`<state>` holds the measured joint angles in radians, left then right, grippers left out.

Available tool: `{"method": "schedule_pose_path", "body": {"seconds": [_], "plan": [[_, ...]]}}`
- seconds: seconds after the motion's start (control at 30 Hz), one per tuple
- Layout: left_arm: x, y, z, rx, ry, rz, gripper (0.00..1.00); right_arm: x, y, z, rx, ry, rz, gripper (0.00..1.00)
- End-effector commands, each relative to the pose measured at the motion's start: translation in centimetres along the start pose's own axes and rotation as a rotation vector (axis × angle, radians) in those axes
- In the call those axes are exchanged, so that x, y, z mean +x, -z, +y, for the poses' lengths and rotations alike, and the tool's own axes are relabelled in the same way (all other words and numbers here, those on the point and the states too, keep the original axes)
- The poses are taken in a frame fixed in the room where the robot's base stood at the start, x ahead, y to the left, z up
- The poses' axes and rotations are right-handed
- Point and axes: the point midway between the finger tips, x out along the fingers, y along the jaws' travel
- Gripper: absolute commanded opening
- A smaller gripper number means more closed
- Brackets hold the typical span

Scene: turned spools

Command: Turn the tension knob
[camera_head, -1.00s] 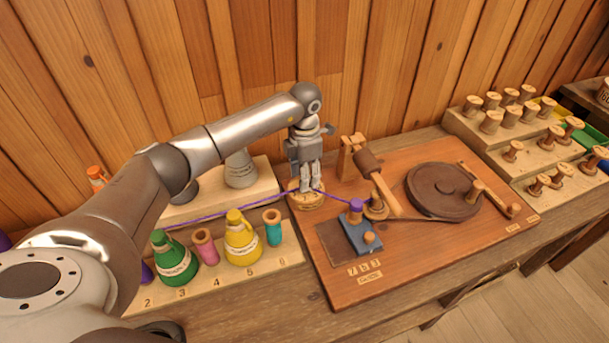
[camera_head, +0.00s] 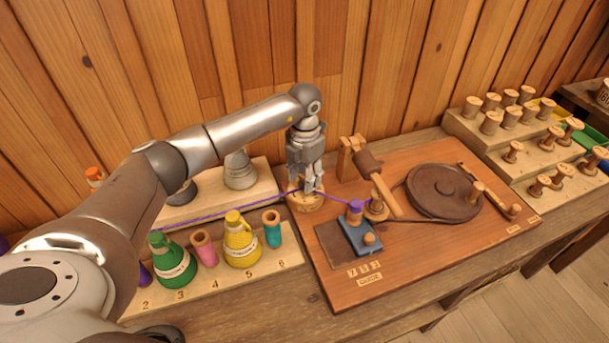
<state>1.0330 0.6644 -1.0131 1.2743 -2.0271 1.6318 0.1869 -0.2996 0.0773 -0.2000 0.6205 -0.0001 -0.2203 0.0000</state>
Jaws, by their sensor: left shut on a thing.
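The tension knob's round, pale wooden dial (camera_head: 304,203) sits at the left edge of the reddish-brown winder board (camera_head: 340,290). My left gripper (camera_head: 308,186) comes down over the dial from above. Its fingers are shut on the knob at the dial's centre and hide most of it. A purple thread (camera_head: 235,207) runs from the left past the dial to a purple-wound spool (camera_head: 355,207) by a blue block (camera_head: 360,236). My right gripper is out of view.
Several thread cones, one green (camera_head: 172,262) and one yellow (camera_head: 240,242), stand on a numbered rack in front. A dark wheel (camera_head: 443,190) and a wooden arm (camera_head: 385,190) are to the right. Wooden spools (camera_head: 491,121) fill a stepped rack farther right.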

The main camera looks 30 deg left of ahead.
Motion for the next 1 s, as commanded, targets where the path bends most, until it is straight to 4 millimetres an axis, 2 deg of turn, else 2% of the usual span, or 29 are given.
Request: {"method": "schedule_pose_path", "body": {"seconds": [0.1,0.13,0.3,0.67,0.83,1.0], "plan": [[-0.1,-0.1,0.1,0.0,-0.001,-0.002,0.17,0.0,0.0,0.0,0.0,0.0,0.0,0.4],[-0.1,-0.1,0.1,0.0,-0.001,-0.002,0.42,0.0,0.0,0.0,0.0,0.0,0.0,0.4],[-0.1,-0.1,0.1,0.0,-0.001,-0.002,0.62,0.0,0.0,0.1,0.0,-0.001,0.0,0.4],[-0.3,-0.1,0.0,0.001,-0.001,-0.002,0.62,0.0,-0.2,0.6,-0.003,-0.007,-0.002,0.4],[-2.6,-0.1,0.1,0.001,-0.002,-0.005,0.62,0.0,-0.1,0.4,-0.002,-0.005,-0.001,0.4],[-6.4,-0.1,0.1,0.001,-0.002,-0.006,0.62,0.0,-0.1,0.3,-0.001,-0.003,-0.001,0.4]]}}
